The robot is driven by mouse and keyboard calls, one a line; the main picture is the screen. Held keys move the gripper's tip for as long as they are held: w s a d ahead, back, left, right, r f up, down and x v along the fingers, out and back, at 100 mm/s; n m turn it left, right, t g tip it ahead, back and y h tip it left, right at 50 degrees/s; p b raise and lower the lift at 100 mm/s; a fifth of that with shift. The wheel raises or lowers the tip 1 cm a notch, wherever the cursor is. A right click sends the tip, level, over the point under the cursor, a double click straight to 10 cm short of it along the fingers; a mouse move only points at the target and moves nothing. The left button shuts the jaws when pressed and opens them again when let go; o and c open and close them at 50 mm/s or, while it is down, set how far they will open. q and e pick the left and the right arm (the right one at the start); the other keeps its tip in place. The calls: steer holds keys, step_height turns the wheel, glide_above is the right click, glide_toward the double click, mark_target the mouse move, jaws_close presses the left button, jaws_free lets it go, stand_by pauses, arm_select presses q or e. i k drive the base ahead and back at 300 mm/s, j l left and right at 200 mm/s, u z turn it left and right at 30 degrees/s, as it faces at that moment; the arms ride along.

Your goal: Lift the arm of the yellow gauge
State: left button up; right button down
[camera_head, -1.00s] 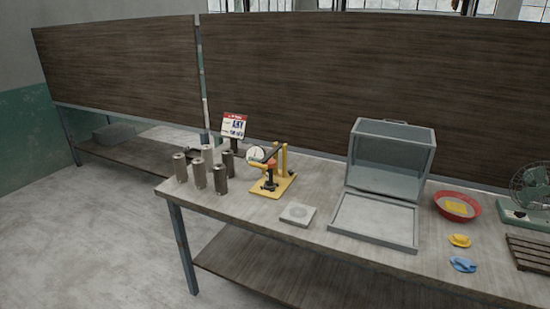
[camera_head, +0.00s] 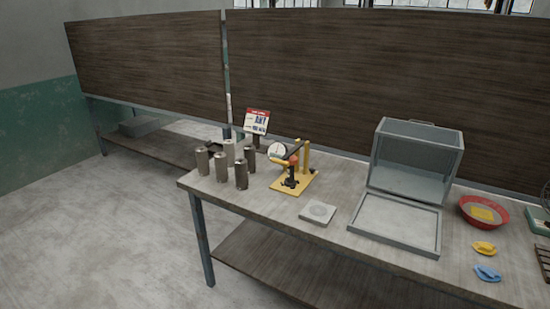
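A small orange-red part shows below the arm, above a dark stand on the base. Neither of my grippers is in view, and nothing touches the gauge.
Several metal cylinders (camera_head: 241,174) stand left of the gauge, near a sign (camera_head: 257,121). A flat grey block (camera_head: 318,212) lies in front. A clear-sided box (camera_head: 416,158), grey tray (camera_head: 397,248), red bowl (camera_head: 465,218), yellow item (camera_head: 484,248) and blue item (camera_head: 487,273) are rightward.

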mark_target(282, 162)
steer(key=i+j, duration=0.85)
steer(key=i+j+u, duration=0.05)
